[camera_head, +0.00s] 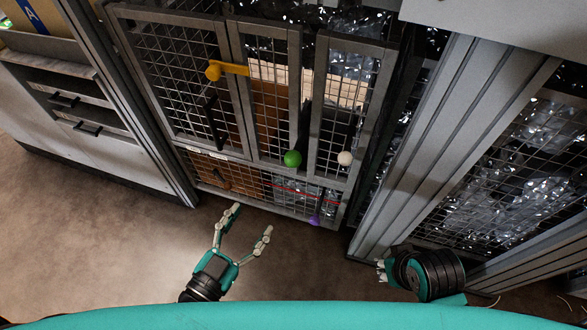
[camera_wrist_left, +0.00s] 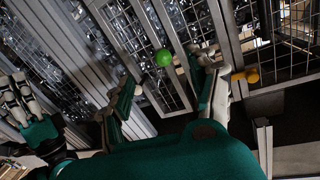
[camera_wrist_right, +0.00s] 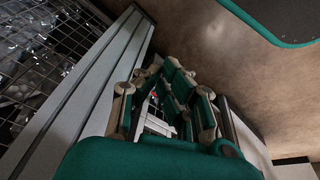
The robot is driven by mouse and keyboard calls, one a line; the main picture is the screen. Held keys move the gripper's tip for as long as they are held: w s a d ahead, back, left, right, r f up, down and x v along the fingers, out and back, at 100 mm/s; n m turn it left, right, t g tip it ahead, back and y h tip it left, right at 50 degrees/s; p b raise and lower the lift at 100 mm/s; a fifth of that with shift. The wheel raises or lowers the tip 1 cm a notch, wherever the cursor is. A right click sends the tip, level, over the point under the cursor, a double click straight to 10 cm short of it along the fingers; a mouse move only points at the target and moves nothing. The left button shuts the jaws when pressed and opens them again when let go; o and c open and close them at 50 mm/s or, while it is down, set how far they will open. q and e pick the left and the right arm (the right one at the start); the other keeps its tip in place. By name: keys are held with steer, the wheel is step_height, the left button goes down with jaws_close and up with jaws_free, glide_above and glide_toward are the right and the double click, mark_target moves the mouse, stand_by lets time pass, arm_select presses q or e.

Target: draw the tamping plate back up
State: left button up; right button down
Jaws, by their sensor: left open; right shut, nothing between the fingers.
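I cannot pick out the tamping plate for sure. A pale tan flat strip (camera_head: 315,84) shows behind the mesh of a grey caged frame (camera_head: 235,90), with a brown block (camera_head: 271,125) below it. On the frame are a yellow handle (camera_head: 228,69), a green ball knob (camera_head: 292,158), a white knob (camera_head: 345,158) and a purple knob (camera_head: 314,220). My left gripper (camera_head: 250,222) is open and empty in front of the frame's lower edge, apart from the knobs. The green knob (camera_wrist_left: 163,58) shows between its fingers in the left wrist view. My right gripper (camera_head: 384,270) is shut and empty near the grey post.
A thick grey post (camera_head: 440,130) and another mesh panel (camera_head: 510,170) stand at the right, near my right gripper. A cabinet with dark handles (camera_head: 75,110) stands at the left. The brown floor (camera_head: 110,245) is clear in front of the frame.

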mark_target(289, 166)
arm_select(q)
steer(key=shift+h, duration=0.3)
steer(key=r+x, duration=0.1)
steer(key=x, duration=0.4)
steer(key=b+x, duration=0.1)
steer(key=x, duration=0.5)
steer(key=r+x, duration=0.1)
steer(key=x, duration=0.5)
steer(key=shift+d+r+b, duration=0.3)
arm_select(e)
steer(key=shift+s, duration=0.25)
arm_select(q)
steer(key=shift+c, duration=0.4)
jaws_close()
arm_select(e)
steer(key=shift+d, duration=0.1)
